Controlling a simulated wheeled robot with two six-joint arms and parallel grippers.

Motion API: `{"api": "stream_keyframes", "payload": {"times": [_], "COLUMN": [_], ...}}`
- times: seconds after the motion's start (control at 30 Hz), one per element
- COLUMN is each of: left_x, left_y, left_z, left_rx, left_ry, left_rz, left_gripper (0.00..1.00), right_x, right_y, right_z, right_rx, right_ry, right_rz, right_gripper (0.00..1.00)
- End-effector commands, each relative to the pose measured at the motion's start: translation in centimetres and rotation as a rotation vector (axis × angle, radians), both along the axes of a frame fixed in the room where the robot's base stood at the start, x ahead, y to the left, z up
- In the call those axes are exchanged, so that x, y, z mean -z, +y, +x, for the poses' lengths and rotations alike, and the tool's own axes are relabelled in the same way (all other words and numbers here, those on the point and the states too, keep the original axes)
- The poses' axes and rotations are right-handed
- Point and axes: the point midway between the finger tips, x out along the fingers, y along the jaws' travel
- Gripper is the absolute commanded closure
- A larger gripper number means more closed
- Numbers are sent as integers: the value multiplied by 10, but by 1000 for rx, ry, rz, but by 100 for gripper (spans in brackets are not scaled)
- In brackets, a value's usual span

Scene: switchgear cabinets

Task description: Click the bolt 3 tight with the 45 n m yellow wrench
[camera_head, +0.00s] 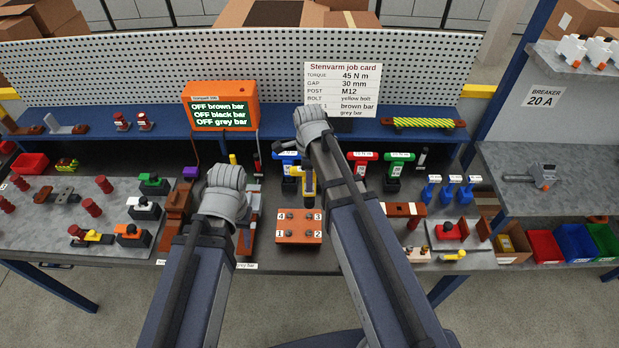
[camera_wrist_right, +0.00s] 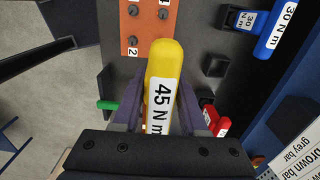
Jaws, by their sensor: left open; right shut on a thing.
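The orange-brown block (camera_head: 286,237) stands on the bench with numbered bolts; bolt 3 (camera_head: 309,216) is at its far right corner. The block (camera_wrist_right: 143,28) also shows in the right wrist view, where the wrench covers the bolt 3 corner. My right gripper (camera_wrist_right: 165,118) is shut on the yellow 45 N m wrench (camera_wrist_right: 164,72); its rounded end overlaps the block's edge. I cannot tell whether the wrench touches a bolt. In the head view the wrench (camera_head: 308,184) shows just behind the block. My left gripper (camera_head: 222,205) is open, left of the block; its fingers are mostly hidden behind the wrist.
Red (camera_head: 362,159) and green (camera_head: 398,158) wrenches stand behind and right of the block, a blue one (camera_head: 287,160) behind it. An orange display box (camera_head: 220,97) and a job card (camera_head: 342,90) stand at the back. Bars and clamps crowd the bench left.

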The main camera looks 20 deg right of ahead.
Motion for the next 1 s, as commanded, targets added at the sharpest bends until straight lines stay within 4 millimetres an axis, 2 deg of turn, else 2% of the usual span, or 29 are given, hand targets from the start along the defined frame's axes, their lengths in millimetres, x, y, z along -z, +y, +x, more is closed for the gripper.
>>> {"api": "stream_keyframes", "payload": {"times": [0.47, 1.0], "left_x": [7, 49], "left_y": [0, 0], "left_z": [0, 0], "left_rx": [0, -3], "left_ry": [0, -2], "left_rz": [0, -1], "left_gripper": [50, 50], "right_x": [7, 49], "right_y": [0, 0], "right_z": [0, 0], "right_rx": [0, 0], "right_ry": [0, 0], "right_rz": [0, 0], "right_gripper": [100, 100]}}
